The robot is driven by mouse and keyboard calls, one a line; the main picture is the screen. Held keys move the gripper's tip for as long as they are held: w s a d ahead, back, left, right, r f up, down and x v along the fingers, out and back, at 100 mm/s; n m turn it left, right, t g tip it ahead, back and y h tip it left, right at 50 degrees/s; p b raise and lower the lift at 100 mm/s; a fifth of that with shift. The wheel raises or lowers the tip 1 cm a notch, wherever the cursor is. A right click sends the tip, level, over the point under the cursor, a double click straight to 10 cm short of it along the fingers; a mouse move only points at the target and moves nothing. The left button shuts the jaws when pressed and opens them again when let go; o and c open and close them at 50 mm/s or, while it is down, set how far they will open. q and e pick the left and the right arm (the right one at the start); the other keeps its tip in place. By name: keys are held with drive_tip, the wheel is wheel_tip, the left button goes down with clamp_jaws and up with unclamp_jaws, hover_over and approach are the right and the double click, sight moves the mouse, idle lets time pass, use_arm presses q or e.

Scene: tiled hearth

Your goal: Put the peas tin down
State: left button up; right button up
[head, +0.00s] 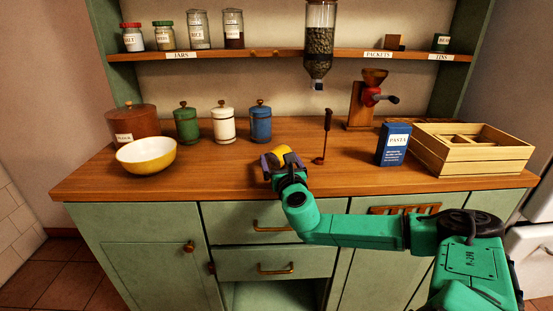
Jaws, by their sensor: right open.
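My right gripper (281,163) is at the front middle of the wooden worktop, its arm coming in from the right. Its jaws are open around or just in front of a small yellow thing (282,154). The gripper partly hides this thing, and I cannot tell whether it is the peas tin or whether the jaws touch it. A small dark green tin (441,42) stands on the shelf above the TINS label; its own label is too small to read surely. My left gripper is not in view.
A yellow bowl (146,156), brown crock (133,122) and green, white and blue canisters (223,126) stand left on the worktop (220,178). A dark upright tool (326,132), blue pasta box (394,145), grinder (362,104) and wooden crate (470,165) stand right. Jars line the shelf (270,55).

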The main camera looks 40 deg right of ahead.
sight(276, 152)
drive_tip(key=x, duration=0.4)
drive_tip(key=shift+w+d, duration=0.1)
drive_tip(key=shift+w, duration=0.2)
clamp_jaws()
drive_tip(key=shift+r, duration=0.1)
idle(0.9)
